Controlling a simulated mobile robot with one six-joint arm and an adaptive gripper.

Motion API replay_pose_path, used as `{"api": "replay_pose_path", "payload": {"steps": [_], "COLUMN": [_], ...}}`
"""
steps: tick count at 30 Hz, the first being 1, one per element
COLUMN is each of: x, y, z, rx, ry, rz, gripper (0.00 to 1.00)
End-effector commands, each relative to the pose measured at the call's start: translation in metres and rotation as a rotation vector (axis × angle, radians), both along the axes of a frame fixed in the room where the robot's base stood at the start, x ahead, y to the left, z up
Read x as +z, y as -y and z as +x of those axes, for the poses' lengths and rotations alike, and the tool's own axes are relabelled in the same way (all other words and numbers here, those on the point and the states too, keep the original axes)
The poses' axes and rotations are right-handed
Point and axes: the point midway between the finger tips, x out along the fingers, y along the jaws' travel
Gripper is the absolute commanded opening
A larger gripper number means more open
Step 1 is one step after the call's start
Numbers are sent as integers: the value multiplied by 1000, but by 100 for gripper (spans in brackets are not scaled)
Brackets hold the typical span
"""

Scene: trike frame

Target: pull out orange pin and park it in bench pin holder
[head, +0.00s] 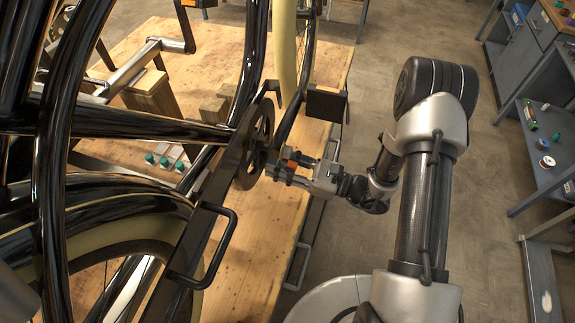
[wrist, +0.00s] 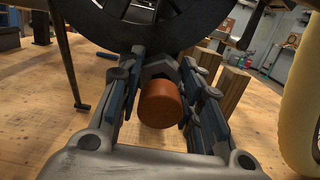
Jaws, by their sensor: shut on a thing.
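The orange pin (wrist: 160,104) shows its round end between the fingers of my gripper (wrist: 165,68) in the wrist view. The gripper is shut on it. I cannot make out the bench pin holder for certain.
Several teal-capped pieces (head: 164,161) stand on the wooden bench (head: 262,225) behind the frame tubes. A black handle (head: 205,250) and a dark plate (head: 326,103) are near my gripper. Wooden blocks (wrist: 232,92) stand behind. Open floor (head: 350,240) lies right of the bench.

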Motion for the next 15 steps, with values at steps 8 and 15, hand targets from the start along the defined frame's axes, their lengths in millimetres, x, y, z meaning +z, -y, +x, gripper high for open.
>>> {"api": "replay_pose_path", "payload": {"steps": [8, 15], "x": [0, 0], "y": [0, 0], "z": [0, 0], "rx": [0, 0], "ry": [0, 0], "rz": [0, 0], "gripper": [0, 46]}}
